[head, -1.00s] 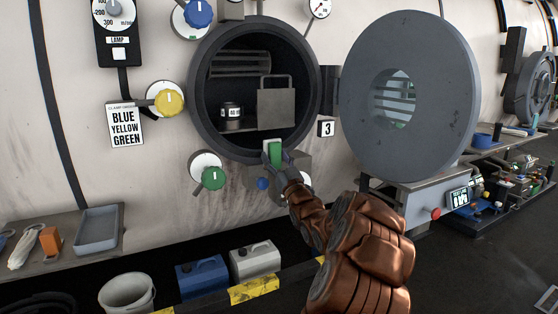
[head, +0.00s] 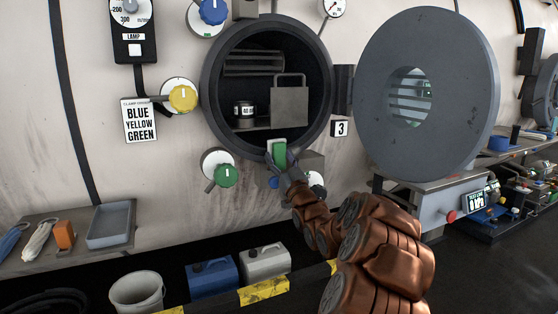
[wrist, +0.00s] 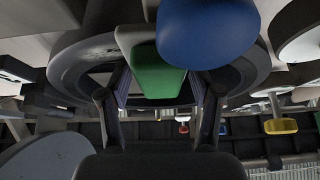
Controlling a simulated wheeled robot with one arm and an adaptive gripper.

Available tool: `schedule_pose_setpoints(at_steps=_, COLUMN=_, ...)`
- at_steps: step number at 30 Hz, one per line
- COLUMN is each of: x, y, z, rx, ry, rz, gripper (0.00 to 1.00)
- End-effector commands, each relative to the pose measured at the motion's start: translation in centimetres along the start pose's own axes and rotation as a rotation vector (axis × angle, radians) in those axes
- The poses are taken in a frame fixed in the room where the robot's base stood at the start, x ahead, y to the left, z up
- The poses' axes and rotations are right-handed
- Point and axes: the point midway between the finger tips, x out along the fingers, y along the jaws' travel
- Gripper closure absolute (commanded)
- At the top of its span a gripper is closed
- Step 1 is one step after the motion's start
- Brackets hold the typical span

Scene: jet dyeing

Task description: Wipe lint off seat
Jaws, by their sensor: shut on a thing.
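My gripper (head: 278,165) is shut on a green and white block (head: 279,152), which looks like a wiping pad. The pad also shows between the fingers in the wrist view (wrist: 158,76). It is at the lower rim of a dark round port, whose ring-shaped seat (head: 209,105) faces me. I cannot tell whether the pad touches the seat. No lint is clear at this size. The round grey door (head: 455,100) stands open to the right. Inside the port are a small labelled can (head: 244,115) and a grey plate with a handle (head: 289,106).
Green (head: 226,175), yellow (head: 183,98) and blue (head: 213,11) knobs surround the port. A shelf at left holds a grey tray (head: 110,226) and an orange block (head: 64,235). Blue (head: 212,276) and grey (head: 265,263) canisters and a white bucket (head: 137,293) stand below.

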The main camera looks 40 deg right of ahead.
Motion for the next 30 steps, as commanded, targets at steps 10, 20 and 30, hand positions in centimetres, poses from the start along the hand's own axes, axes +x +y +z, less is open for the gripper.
schedule_pose_setpoints(at_steps=10, x=-2.6, y=0.1, z=-1.4, rx=-0.001, ry=0.002, rz=0.002, gripper=0.64)
schedule_pose_setpoints(at_steps=20, x=-4.3, y=-0.1, z=-2.4, rx=0.000, ry=0.000, rz=0.000, gripper=0.64)
schedule_pose_setpoints(at_steps=30, x=-4.4, y=-0.1, z=-2.5, rx=0.000, ry=0.000, rz=0.000, gripper=0.64)
